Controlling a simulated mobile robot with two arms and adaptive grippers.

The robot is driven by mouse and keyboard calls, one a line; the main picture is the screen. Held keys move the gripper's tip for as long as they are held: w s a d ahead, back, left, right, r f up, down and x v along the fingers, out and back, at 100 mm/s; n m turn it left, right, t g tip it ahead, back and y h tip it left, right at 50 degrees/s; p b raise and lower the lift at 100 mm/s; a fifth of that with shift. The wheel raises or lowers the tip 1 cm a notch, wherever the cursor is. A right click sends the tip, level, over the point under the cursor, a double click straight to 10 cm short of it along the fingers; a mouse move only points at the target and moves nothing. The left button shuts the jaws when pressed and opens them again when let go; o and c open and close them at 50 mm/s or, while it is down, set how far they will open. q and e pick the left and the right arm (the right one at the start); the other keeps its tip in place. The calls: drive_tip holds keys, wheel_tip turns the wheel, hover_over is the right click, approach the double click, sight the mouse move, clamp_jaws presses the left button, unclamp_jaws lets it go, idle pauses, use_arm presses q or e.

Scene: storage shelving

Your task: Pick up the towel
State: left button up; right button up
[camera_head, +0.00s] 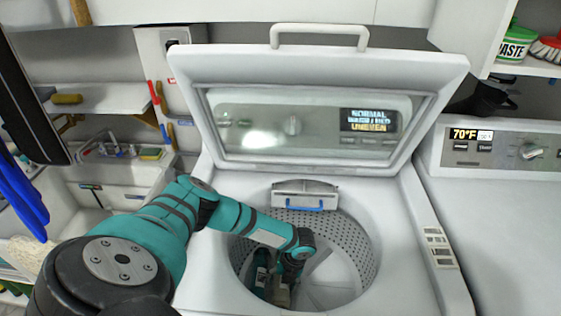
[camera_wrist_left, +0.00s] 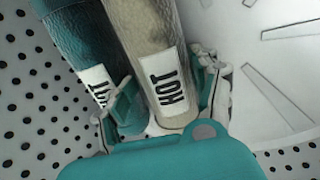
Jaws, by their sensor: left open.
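Two rolled, textured cloth-like items lie in the open washer's drum: a beige one (camera_wrist_left: 150,35) and a teal one (camera_wrist_left: 75,45), each with a white "HOT" label. They look like towels, but I cannot tell for sure. My left gripper (camera_wrist_left: 165,98) is open, with one finger on each side of the beige roll's near end; the left finger lies between it and the teal roll. I cannot tell whether the fingers touch the beige roll. In the head view my left gripper (camera_head: 286,277) is down inside the drum and partly hides both rolls. My right gripper is not in view.
The perforated drum wall (camera_head: 350,245) closely surrounds my left gripper. The washer's raised lid (camera_head: 320,120) stands behind the opening. A second machine (camera_head: 510,215) is on the right. A sink (camera_head: 110,185) and shelves with tools are on the left.

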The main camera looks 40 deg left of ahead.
use_arm(q)
drive_tip(key=shift+w+a, duration=0.1)
drive_tip(key=c, duration=1)
drive_tip(key=shift+r, duration=0.15)
